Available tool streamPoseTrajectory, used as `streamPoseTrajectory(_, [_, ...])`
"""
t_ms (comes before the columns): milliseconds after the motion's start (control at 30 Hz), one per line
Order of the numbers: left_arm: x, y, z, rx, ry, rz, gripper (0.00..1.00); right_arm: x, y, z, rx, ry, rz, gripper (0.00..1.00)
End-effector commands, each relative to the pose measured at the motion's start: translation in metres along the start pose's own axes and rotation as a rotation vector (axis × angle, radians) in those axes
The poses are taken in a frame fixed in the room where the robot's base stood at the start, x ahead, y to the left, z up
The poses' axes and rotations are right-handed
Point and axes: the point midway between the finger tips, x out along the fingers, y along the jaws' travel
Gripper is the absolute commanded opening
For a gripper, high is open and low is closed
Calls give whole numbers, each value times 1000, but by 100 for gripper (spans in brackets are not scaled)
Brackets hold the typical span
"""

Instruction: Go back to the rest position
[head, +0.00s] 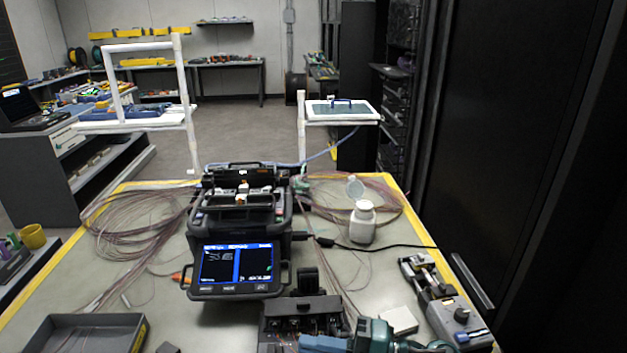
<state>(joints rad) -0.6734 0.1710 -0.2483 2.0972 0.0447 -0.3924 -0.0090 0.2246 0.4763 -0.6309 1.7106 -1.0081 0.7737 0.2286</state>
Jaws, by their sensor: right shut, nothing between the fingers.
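My right gripper (308,280) is at the bottom middle, dark and seen from behind. Its fingers are together with nothing between them, and they point away from me. It is in front of and slightly right of the fusion splicer (237,222). I cannot tell its height over the table or whether it touches anything. The splicer stands on the worktable (345,270) with its screen (236,264) lit. My left gripper is not in view.
A white bottle (362,224) stands right of the splicer. A grey device (458,320) is at the right front, and a dark tray (85,335) at the left front. Coiled fibres (140,222) lie on both sides. A dark cabinet (500,130) rises at the right.

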Motion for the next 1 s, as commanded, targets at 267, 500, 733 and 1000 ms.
streamPoseTrajectory(267, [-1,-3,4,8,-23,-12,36,-70,-28,24,710,-663,525,0])
streamPoseTrajectory(500, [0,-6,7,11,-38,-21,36,-146,-134,-15,1288,-1123,585,0])
streamPoseTrajectory(733, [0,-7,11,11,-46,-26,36,-163,-168,-44,1478,-1241,557,0])
streamPoseTrajectory(1000, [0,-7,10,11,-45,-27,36,-163,-169,-44,1481,-1243,555,0])
